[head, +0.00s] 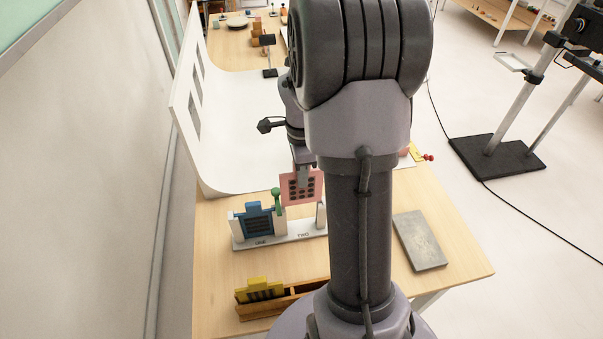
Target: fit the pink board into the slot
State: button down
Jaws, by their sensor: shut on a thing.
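The pink board (301,186) has dark holes in its face. It is upright, held by my gripper (303,178) from above, and appears over the right part of the white slot stand (285,238). The stand is marked ONE at left and TWO at right. A blue board (259,222) stands in the ONE side. A white post (320,214) stands at the stand's right. My arm hides part of the right end, and I cannot tell whether the pink board touches the stand.
A green-topped peg (276,197) rises by the stand's middle. A yellow board (259,290) sits in a wooden rack (283,302) in front. A grey slab (420,240) lies at right. A curved white backdrop (250,120) stands behind. The table (212,275) is clear at left.

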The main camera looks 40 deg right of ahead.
aim_at(301, 203)
jog(key=shift+f+b, duration=5.8)
jog(key=shift+f, duration=0.95)
jog(key=c, duration=1.3)
grip_release()
jog(key=shift+r, duration=0.1)
notch_tip(301, 203, up, 17)
jog(key=p, duration=0.6)
jog(key=shift+r+p, duration=0.2)
jog(key=shift+p, duration=0.15)
